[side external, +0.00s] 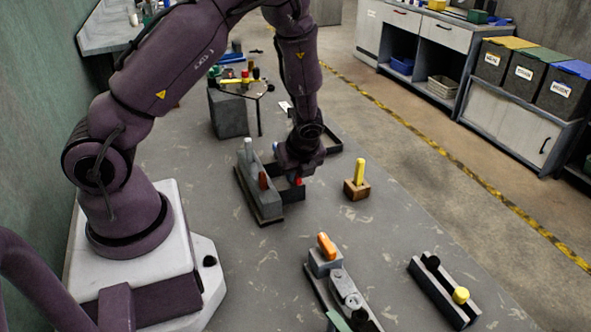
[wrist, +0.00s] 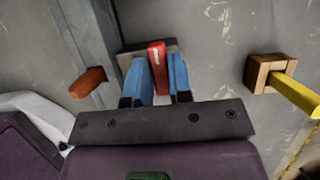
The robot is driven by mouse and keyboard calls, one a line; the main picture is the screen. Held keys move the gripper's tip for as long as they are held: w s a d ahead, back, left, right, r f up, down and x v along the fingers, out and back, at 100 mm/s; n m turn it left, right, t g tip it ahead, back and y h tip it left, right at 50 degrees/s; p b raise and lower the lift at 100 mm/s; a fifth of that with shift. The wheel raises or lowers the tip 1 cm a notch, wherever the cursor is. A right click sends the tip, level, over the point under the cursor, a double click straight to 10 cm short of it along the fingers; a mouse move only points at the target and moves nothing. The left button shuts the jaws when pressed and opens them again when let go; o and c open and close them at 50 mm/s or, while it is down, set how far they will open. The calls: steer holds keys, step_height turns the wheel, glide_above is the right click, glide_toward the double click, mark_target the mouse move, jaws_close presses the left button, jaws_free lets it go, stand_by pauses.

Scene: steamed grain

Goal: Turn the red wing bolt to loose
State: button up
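The red wing bolt (wrist: 157,60) stands between the two blue fingers of my gripper (wrist: 160,78) in the wrist view. Its red wing lies lengthwise between the fingers, with one finger close on each side. I cannot tell whether they press on it. In the side view a small red part of the bolt (side external: 298,181) shows just under my gripper (side external: 297,176). The dark block (side external: 291,194) that bears the bolt is mostly hidden there; its grey top (wrist: 128,57) shows behind the fingers in the wrist view.
A grey fixture with an orange-brown lever (side external: 263,181) stands just left of the gripper. A wooden block (side external: 350,190) with a yellow peg (side external: 360,171) stands to the right. Nearer are a fixture with an orange handle (side external: 326,246) and a rail with a yellow knob (side external: 460,295).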

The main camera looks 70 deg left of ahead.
jaws_close()
steer(key=shift+n, duration=0.4)
steer(key=n+g, duration=0.1)
steer(key=n, duration=0.1)
steer(key=n+g, duration=0.1)
steer(key=n, duration=0.2)
steer(key=shift+w+n+h, duration=0.15)
steer(key=shift+n+h, duration=0.15)
steer(key=n+g, duration=0.1)
steer(key=n, duration=0.1)
steer(key=n+h, duration=0.1)
steer(key=n, duration=0.2)
steer(key=shift+g+h, duration=0.3)
steer(key=shift+g, duration=0.1)
steer(key=n+h, duration=0.1)
steer(key=n, duration=0.2)
steer(key=n+h, duration=0.1)
steer(key=n, duration=0.2)
steer(key=shift+a+n+g, duration=0.15)
steer(key=shift+n+g, duration=0.15)
steer(key=shift+n, duration=0.1)
steer(key=n+h, duration=0.2)
steer(key=n, duration=0.3)
steer(key=shift+n, duration=0.3)
steer(key=o, duration=0.5)
jaws_free()
steer(key=shift+a, duration=0.1)
